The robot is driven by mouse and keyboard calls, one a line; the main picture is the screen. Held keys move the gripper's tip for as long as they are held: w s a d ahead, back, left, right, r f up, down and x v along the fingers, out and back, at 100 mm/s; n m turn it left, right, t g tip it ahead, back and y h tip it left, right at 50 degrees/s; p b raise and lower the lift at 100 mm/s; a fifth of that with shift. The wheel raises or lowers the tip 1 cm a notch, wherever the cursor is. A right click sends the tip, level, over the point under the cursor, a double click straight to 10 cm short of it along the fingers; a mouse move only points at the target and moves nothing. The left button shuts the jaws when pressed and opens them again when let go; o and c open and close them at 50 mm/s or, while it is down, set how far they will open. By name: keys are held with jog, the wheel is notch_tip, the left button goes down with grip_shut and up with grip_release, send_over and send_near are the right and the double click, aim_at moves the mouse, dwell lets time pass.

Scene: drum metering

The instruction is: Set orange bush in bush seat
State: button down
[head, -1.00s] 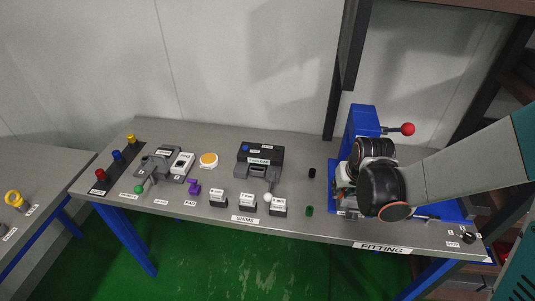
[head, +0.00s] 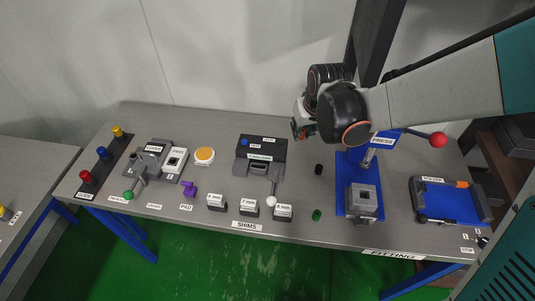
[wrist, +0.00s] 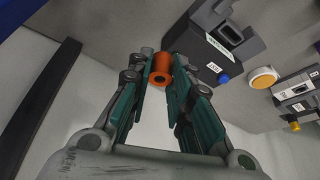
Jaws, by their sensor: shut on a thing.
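The orange bush (wrist: 161,68) is a short orange cylinder with a dark hole in its end. My gripper (wrist: 160,72) is shut on it, with one finger on each side, in the wrist view. In the head view my gripper (head: 299,128) is raised above the back of the bench, left of the blue press, and the bush is hard to make out there. A grey block (head: 363,203) with an opening in its top stands on the blue press base (head: 345,172). No label reading bush seat is legible, so I cannot tell whether this block is it.
A black device (head: 261,150) with a lever stands left of the press. A small black cylinder (head: 318,169) and a green one (head: 316,215) stand between them. A blue tray (head: 450,202) lies at right. The red-knobbed press lever (head: 438,139) sticks out near my arm.

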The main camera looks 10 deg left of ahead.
notch_tip(320, 180, down, 16)
jog(key=b, duration=1)
jog(key=shift+r, duration=0.25)
jog(key=shift+f, duration=0.15)
jog(key=c, duration=1.7)
grip_release()
